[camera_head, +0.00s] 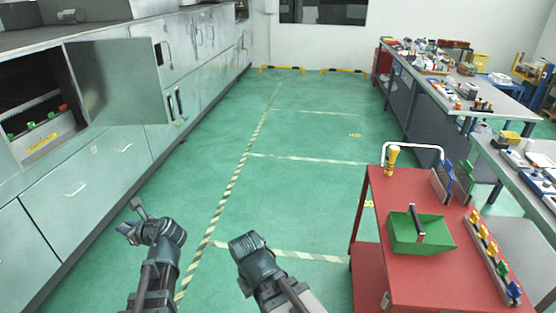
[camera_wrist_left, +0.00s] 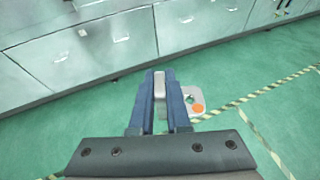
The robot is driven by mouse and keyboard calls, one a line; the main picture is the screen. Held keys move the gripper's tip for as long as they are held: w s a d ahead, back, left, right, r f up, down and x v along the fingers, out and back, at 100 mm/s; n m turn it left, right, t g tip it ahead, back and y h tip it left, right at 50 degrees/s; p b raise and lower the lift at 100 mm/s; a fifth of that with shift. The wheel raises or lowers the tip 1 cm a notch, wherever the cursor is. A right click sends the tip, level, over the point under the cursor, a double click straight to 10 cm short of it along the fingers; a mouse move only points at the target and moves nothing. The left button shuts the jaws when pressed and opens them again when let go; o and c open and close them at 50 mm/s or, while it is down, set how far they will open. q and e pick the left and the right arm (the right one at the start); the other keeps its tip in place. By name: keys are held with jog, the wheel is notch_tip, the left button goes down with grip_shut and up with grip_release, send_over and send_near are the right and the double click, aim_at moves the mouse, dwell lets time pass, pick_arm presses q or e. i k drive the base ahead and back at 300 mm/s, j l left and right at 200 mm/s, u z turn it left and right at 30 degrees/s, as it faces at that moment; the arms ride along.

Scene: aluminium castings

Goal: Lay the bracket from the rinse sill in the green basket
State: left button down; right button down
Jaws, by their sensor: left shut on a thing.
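My left gripper (camera_head: 130,226) is in front of the cabinets at the lower left, above the floor. It is shut on the bracket (camera_head: 138,206), a small grey metal piece. In the left wrist view the bracket's plate with an orange dot (camera_wrist_left: 196,104) sticks out to the right of the fingers (camera_wrist_left: 160,80), and a light grey part shows between them. The green basket (camera_head: 424,248) stands on a red cart at the right, well away from both grippers.
An open cabinet (camera_head: 40,128) at the left holds several coloured pieces; its door (camera_head: 118,82) stands out into the room. Green floor between is clear.

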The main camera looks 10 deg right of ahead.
aim_at(415, 238)
jog(key=k+l, duration=0.15)
jog(key=l, duration=0.2)
jog(key=k+l+z, duration=0.1)
jog(key=l, duration=0.25)
jog(key=k+l, duration=0.15)
jog(key=l, duration=0.15)
jog(key=k+l+z, duration=0.1)
jog(key=l, duration=0.25)
jog(key=k+l, duration=0.15)
jog(key=l, duration=0.25)
jog(key=k+l+z, duration=0.15)
jog(key=l, duration=0.2)
jog(key=i+l, duration=0.1)
jog(key=l, duration=0.35)
jog(key=i+l+z, duration=0.1)
jog(key=l, duration=0.35)
jog(key=i+l, duration=0.1)
jog(key=l, duration=0.3)
jog(key=i+l+z, duration=0.1)
jog(key=i+l, duration=0.45)
